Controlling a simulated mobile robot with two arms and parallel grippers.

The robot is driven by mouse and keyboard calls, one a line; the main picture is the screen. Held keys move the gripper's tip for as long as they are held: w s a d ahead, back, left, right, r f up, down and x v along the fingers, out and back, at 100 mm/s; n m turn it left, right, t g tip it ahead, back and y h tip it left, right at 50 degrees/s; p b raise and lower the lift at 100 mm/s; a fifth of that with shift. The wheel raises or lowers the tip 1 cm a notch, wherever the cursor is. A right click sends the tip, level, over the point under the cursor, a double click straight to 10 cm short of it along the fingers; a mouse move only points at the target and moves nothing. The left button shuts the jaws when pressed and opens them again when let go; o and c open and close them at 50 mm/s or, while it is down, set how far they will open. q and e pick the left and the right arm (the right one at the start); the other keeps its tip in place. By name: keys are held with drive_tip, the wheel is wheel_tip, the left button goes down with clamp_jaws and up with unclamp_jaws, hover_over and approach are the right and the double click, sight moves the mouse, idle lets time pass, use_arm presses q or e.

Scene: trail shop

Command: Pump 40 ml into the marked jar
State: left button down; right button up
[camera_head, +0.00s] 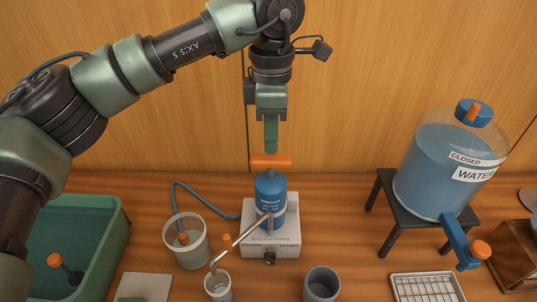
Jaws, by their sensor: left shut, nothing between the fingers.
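A blue pump (270,193) stands on a white base (284,238), with an orange T-shaped handle (285,161) on top. My left gripper (271,148) is shut and empty, pointing down right over the handle. I cannot tell whether its fingertips touch it. The pump's metal spout (245,231) slants down left to a small pale jar (218,290) at the front edge of the picture. The jar's marks and level are too small to read. A blue hose (207,208) runs from the pump into a whitish bucket (191,256). My right gripper is out of view.
A water tank (425,170) labelled "CLOSED" stands on a dark stand (386,208) at right, its blue tap (457,240) in front. A grey cup (321,285) and a rack tray (427,288) sit in front. A green tub (105,240) is at left. A wooden wall closes the back.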

sight(271, 157)
use_arm(q)
drive_tip(key=shift+f, duration=0.2)
drive_tip(key=shift+f+b, duration=1.75)
drive_tip(key=shift+f, duration=0.5)
drive_tip(key=shift+r+p, duration=1.5)
drive_tip(key=shift+r, duration=0.95)
wheel_tip(271, 157, up, 6)
drive_tip(key=p, duration=0.4)
drive_tip(key=shift+f, duration=0.1)
